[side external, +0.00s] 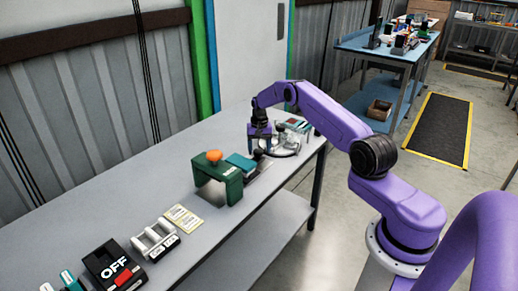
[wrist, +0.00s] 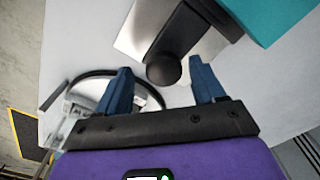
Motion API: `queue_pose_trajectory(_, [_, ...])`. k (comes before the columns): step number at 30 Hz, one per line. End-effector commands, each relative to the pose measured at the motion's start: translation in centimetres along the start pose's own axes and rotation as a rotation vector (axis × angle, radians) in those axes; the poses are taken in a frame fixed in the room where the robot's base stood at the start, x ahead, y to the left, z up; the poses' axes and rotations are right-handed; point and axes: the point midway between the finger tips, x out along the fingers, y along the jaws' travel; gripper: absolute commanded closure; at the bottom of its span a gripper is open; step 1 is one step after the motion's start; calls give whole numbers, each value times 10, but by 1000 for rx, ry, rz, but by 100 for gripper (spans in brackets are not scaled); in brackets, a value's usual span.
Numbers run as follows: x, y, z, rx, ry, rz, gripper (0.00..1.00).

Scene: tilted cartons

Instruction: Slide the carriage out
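A teal block (side external: 241,162), which looks like the carriage, sits by a green bridge-shaped frame (side external: 218,183) topped by an orange knob (side external: 214,156). In the wrist view the teal block (wrist: 277,18) is cut off at top right. A black bar (wrist: 180,32) with a round black knob (wrist: 164,70) extends from it over a pale metal plate (wrist: 137,35). My gripper (wrist: 160,66) is open, its blue fingers on either side of the knob, with gaps showing. In the side view my gripper (side external: 259,149) points down at the knob end; finger contact cannot be told.
A clear round item with a dark rim (side external: 284,146) stands close beyond my gripper, near the bench's right edge. A yellow card (side external: 183,218), a white-grey device (side external: 156,239) and a black OFF box (side external: 114,265) lie nearer. The bench's back strip is clear.

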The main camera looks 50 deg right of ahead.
Motion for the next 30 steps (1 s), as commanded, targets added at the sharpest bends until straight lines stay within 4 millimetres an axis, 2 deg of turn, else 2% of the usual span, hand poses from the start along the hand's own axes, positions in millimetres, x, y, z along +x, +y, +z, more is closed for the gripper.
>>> queue_pose_trajectory(4, [-2,-1,0,0,-1,0,31])
queue_pose_trajectory(8, [-14,-1,0,-1,0,-1,31])
queue_pose_trajectory(24, [-124,-1,0,0,3,-1,31])
queue_pose_trajectory(30, [-156,0,0,0,2,-1,31])
